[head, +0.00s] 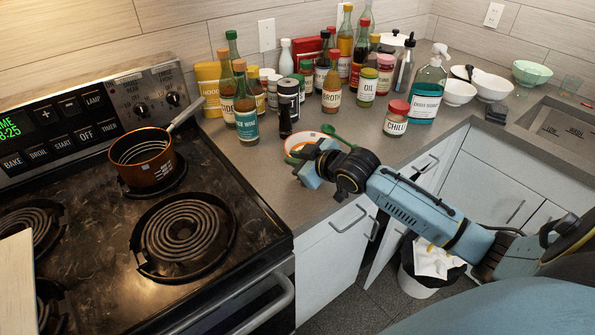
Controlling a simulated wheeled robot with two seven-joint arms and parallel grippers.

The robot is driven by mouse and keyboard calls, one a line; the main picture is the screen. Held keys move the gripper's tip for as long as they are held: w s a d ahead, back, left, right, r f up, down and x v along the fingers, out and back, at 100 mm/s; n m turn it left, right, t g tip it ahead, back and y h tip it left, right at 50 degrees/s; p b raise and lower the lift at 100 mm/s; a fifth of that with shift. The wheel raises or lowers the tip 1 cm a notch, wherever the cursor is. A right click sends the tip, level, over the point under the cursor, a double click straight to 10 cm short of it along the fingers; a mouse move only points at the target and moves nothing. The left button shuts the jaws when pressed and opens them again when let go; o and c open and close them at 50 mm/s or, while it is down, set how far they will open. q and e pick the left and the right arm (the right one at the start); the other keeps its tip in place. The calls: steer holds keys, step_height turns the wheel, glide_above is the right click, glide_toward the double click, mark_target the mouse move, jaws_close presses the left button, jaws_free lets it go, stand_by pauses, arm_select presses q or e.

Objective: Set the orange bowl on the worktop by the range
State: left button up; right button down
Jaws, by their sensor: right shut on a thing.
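The orange bowl (299,141) shows as a pale round dish with an orange edge, over the worktop (264,180) to the right of the range. My right gripper (312,163) is at the bowl's near side and shut on it. The gripper hides the near part of the bowl, so I cannot tell whether its base touches the worktop. A green utensil-like piece (328,130) shows at the bowl's far side. The range (95,240) fills the left, with an orange pot (141,165) on a back coil. My left gripper is not in view.
Several bottles and jars crowd the worktop behind the bowl, including a blue-labelled bottle (246,112) and a chilli jar (396,118). White bowls (458,92) and a sink (562,128) are at the right. Bare worktop lies between the range and my gripper.

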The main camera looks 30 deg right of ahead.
step_height(320, 180, down, 4)
steer(key=shift+r, duration=0.1)
steer(key=c, duration=1.5)
jaws_free()
steer(key=shift+s, duration=0.1)
steer(key=p+v, duration=0.1)
steer(key=v, duration=1.1)
